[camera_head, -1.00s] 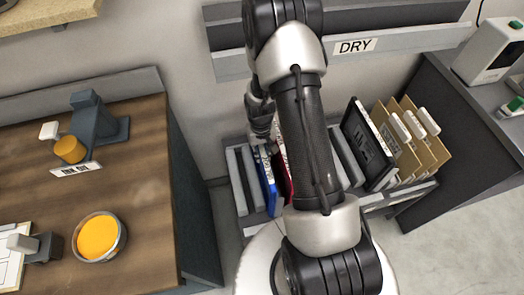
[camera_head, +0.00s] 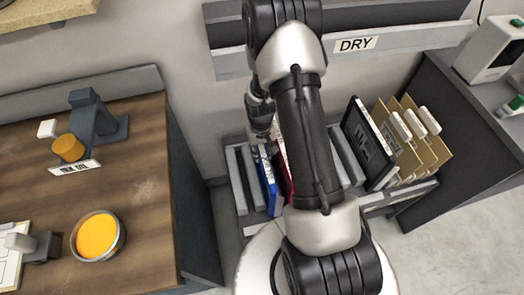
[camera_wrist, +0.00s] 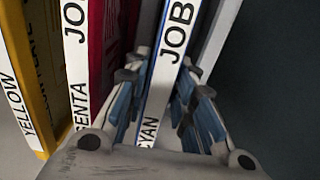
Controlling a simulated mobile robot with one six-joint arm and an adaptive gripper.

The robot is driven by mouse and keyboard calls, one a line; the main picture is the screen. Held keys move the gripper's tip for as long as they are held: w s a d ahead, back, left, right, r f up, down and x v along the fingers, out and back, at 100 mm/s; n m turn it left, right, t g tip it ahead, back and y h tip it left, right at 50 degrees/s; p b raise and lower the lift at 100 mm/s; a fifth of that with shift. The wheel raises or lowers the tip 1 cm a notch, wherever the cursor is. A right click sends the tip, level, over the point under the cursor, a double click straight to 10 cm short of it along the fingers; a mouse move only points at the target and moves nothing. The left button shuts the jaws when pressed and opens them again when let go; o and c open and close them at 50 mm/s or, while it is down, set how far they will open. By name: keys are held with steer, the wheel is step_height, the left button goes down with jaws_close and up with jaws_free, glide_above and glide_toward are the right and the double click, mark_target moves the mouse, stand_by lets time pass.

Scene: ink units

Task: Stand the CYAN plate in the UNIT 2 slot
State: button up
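The cyan plate (camera_head: 267,180) stands upright as a blue panel in the floor rack under the arm. In the wrist view its white spine (camera_wrist: 168,50) reads CYAN and JOB. My gripper (camera_wrist: 165,68) has one finger on each side of that spine, close against it, and looks shut on it. In the head view my gripper (camera_head: 262,132) is above the plate's top end, mostly dark and small. No UNIT 2 label shows in either view.
The magenta plate (camera_wrist: 75,45) and yellow plate (camera_wrist: 18,85) stand beside the cyan one. A dark framed panel (camera_head: 368,143) and several brown folders (camera_head: 428,150) fill the rack's right. A DRY rail (camera_head: 357,45) runs behind. A wooden counter (camera_head: 140,200) stands left.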

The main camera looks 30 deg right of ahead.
steer(key=o, duration=0.4)
steer(key=shift+c, duration=0.2)
step_height(320, 180, up, 12)
stand_by(0.4)
steer(key=shift+a, duration=0.1)
step_height(320, 180, up, 5)
steer(key=p, duration=0.4)
stand_by(0.3)
steer(key=shift+r, duration=0.1)
